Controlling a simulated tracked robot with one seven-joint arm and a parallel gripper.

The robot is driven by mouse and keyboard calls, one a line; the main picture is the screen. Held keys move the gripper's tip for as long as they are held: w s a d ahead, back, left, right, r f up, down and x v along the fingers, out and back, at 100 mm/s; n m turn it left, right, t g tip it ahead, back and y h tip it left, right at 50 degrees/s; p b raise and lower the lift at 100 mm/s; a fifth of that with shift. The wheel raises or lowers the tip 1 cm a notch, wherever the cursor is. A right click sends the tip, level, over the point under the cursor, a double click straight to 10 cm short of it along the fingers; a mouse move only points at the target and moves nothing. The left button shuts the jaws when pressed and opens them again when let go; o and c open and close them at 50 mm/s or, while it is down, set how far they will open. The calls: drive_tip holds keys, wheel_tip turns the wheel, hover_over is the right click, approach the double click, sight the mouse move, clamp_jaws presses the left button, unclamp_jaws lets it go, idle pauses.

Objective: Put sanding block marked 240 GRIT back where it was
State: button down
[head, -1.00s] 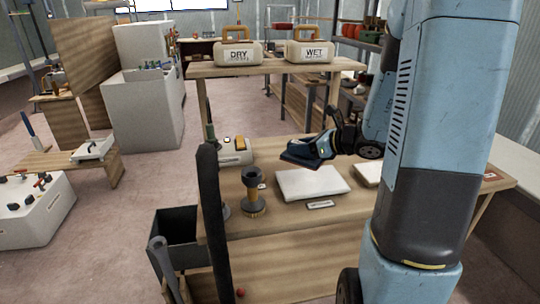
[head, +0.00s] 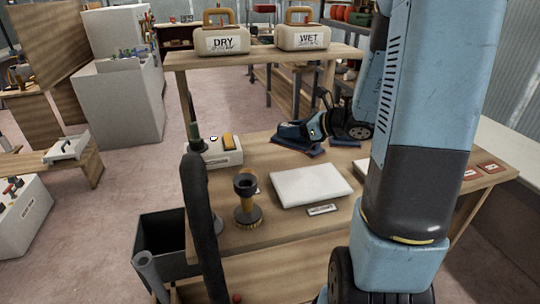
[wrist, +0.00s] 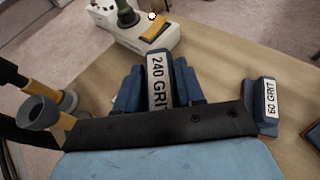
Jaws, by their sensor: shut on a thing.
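The sanding block marked 240 GRIT (wrist: 157,82) is between the blue fingers of my gripper (wrist: 160,95) in the wrist view, its white label facing the camera. My gripper also shows in the head view (head: 300,136), shut on the block low over the back of the workbench (head: 270,232). I cannot tell whether the block touches the bench top. A second blue block marked 60 GRIT (wrist: 267,103) sits on the bench to the right in the wrist view, apart from my gripper.
A pale box with a yellow part (head: 218,151) stands at the bench's left; it shows ahead in the wrist view (wrist: 145,40). A black-and-tan brush tool (head: 246,200) and white slab (head: 311,186) are nearer. A shelf with DRY (head: 222,42) and WET (head: 302,39) cases stands behind.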

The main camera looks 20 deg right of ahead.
drive_tip(key=shift+a, duration=0.55)
drive_tip(key=shift+w+a, duration=0.1)
drive_tip(key=shift+w, duration=0.1)
drive_tip(key=w+f, duration=0.3)
drive_tip(key=w, duration=0.1)
drive_tip(key=w+a+f, duration=0.1)
drive_tip(key=w+f, duration=0.2)
drive_tip(key=w, duration=0.1)
drive_tip(key=w+a+f, duration=0.1)
drive_tip(key=w+f, duration=0.2)
drive_tip(key=w, duration=0.2)
drive_tip(key=shift+a+f, duration=0.2)
drive_tip(key=shift+a, duration=0.05)
drive_tip(key=shift+w+f, duration=0.25)
drive_tip(key=shift+f, duration=1.55)
drive_tip(key=shift+f, duration=0.1)
drive_tip(key=c, duration=0.7)
unclamp_jaws()
